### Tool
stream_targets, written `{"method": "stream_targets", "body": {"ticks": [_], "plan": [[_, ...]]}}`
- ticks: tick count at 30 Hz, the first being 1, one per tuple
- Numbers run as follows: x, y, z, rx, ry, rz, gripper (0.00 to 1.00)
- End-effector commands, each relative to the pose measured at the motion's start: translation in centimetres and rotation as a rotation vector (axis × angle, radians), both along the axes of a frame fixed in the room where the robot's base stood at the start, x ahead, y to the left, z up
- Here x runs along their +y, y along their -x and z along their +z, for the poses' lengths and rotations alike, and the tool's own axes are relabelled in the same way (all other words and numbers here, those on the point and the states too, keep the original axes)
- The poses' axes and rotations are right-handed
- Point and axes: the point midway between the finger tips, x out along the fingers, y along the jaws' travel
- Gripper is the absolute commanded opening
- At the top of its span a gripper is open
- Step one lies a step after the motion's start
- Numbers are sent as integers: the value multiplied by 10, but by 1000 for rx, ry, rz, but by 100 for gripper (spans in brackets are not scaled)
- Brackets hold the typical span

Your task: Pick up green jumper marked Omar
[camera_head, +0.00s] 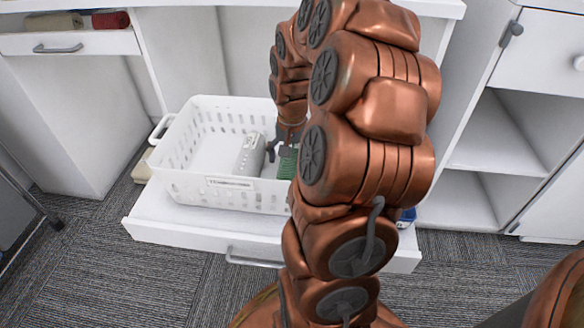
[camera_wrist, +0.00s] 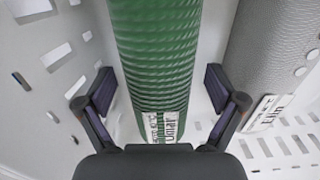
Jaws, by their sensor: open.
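The green jumper (camera_wrist: 158,50) is a rolled, ribbed bundle in the white basket (camera_head: 225,198). In the wrist view its white name label (camera_wrist: 161,125) faces me at the near end; the writing looks like "Omar". In the head view only a bit of the green jumper (camera_head: 287,163) shows beside my arm. My gripper (camera_wrist: 160,92) is open, with one finger on each side of the jumper and a gap on both sides. My gripper (camera_head: 279,150) also shows in the head view, inside the basket; my arm hides part of it.
A grey rolled garment (camera_wrist: 270,60) with a label lies right of the jumper; it is also in the head view (camera_head: 250,154). Perforated basket walls stand close around. The basket sits on a pulled-out white drawer (camera_head: 190,232). Dark red and olive rolls (camera_head: 55,21) lie in an upper drawer.

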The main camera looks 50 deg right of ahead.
Motion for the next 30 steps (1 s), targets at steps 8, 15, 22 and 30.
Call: {"method": "stream_targets", "body": {"ticks": [8,15,22,30], "plan": [[0,0,-1,0,0,0,89],[0,0,-1,0,0,0,64],[0,0,-1,0,0,0,40],[0,0,-1,0,0,0,14]]}}
